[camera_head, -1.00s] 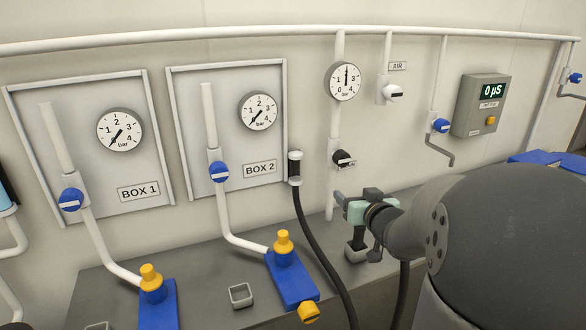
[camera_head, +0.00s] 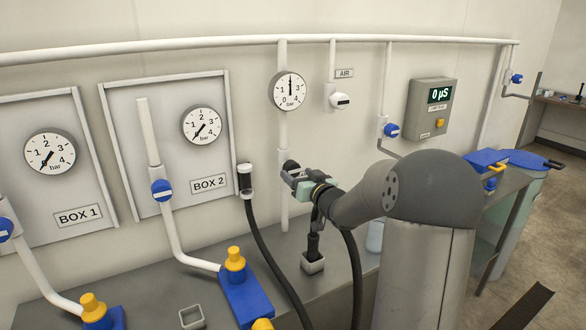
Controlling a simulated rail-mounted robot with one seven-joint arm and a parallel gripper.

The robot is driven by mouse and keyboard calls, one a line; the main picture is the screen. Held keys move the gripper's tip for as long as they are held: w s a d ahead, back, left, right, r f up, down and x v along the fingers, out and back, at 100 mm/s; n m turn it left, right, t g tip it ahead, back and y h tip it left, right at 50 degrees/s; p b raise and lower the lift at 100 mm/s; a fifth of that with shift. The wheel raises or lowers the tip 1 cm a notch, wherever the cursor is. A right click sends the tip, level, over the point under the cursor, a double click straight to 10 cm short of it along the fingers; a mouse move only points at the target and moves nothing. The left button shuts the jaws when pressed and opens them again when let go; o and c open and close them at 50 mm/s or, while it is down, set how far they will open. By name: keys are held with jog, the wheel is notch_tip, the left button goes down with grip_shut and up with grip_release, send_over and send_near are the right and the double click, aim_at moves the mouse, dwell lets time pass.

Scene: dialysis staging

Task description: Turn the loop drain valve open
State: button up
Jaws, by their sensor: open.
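The valve with a dark knob (camera_head: 290,166) sits on the white vertical pipe (camera_head: 283,130) below a round gauge. I take it to be the loop drain valve; its label is hidden now. My gripper (camera_head: 288,179) is open, its fingertips right at the knob's lower front side. The fingers partly cover the knob, so I cannot tell whether they touch it or straddle it. The knob's turn angle is not clear.
The gauge (camera_head: 289,91) is above the valve. A black hose (camera_head: 268,240) hangs from a coupling to the left. A dark upright part stands in a grey socket (camera_head: 313,263) below my gripper. The AIR valve (camera_head: 340,100) and conductivity box (camera_head: 429,108) are to the right.

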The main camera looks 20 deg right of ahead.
aim_at(294, 172)
jog(key=shift+w+a, duration=0.1)
jog(key=shift+w, duration=1.8)
jog(key=c, duration=1)
